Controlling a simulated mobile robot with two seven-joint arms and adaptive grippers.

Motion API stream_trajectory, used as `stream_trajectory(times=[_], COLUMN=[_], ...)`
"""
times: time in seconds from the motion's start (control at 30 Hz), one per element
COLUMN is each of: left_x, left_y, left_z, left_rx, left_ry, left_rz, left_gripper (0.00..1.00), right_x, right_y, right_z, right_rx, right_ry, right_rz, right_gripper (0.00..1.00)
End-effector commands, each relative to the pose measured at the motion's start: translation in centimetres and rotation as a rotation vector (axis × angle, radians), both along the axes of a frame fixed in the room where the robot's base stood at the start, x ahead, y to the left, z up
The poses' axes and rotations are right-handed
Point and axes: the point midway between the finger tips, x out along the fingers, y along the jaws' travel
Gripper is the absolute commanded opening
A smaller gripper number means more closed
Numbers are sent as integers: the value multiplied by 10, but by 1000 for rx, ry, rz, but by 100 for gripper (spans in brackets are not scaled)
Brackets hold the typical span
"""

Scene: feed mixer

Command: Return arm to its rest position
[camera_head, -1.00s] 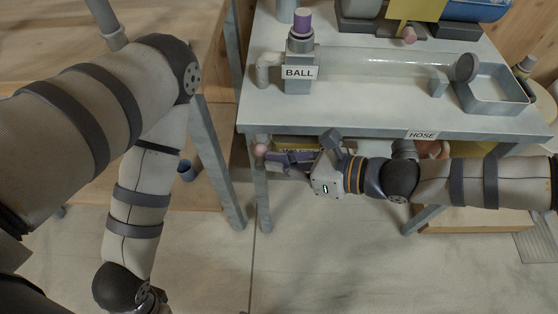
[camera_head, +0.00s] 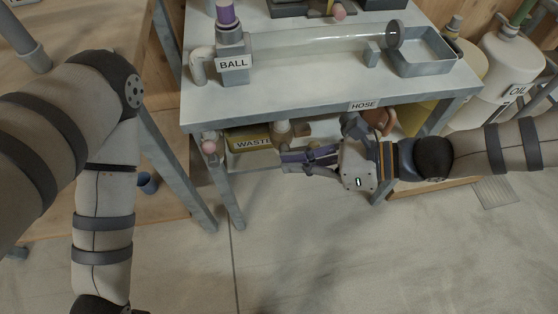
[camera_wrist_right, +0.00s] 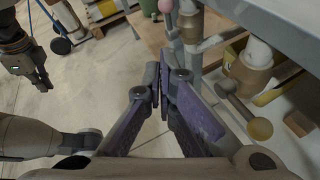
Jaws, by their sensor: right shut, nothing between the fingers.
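My right gripper (camera_head: 286,162) is shut and empty, with its purple fingers pointing left just in front of the bench's lower shelf. It is apart from the pink knob (camera_head: 209,147) at the bench's front left leg. In the right wrist view the shut fingers (camera_wrist_right: 162,78) point away over the floor, beside the bench frame. My right arm (camera_head: 490,150) comes in from the right. My left arm (camera_head: 103,210) hangs down at the left, its gripper outside the head view. A dark gripper (camera_wrist_right: 40,78), apparently my left one, shows at the wrist view's upper left; its opening is unclear.
The bench (camera_head: 290,105) carries a clear tube (camera_head: 310,42) and a grey tray (camera_head: 440,72). A yellow WASTE container (camera_head: 250,141) and a brown hose (camera_head: 384,122) are below. The floor (camera_head: 300,260) in front is clear.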

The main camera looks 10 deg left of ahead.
Motion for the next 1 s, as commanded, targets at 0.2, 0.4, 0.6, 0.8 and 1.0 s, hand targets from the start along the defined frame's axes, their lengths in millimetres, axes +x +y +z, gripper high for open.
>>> stream_trajectory(times=[0.2,0.4,0.6,0.8,1.0], left_x=[0,0,6,24,45], left_y=[0,0,0,0,0], left_z=[0,0,7,27,47], left_rx=[0,0,0,-1,0], left_ry=[0,0,-20,-81,-154], left_rz=[0,0,0,2,3], left_gripper=[0,0,0,0,0], right_x=[0,0,-64,-221,-296], right_y=[-1,-1,-3,-83,-197], right_z=[0,0,-39,-112,-110], right_rx=[0,0,-164,-554,-724], right_ry=[0,0,-35,-273,-687], right_rz=[0,0,179,785,1436], right_gripper=[0,0,0,0,0])
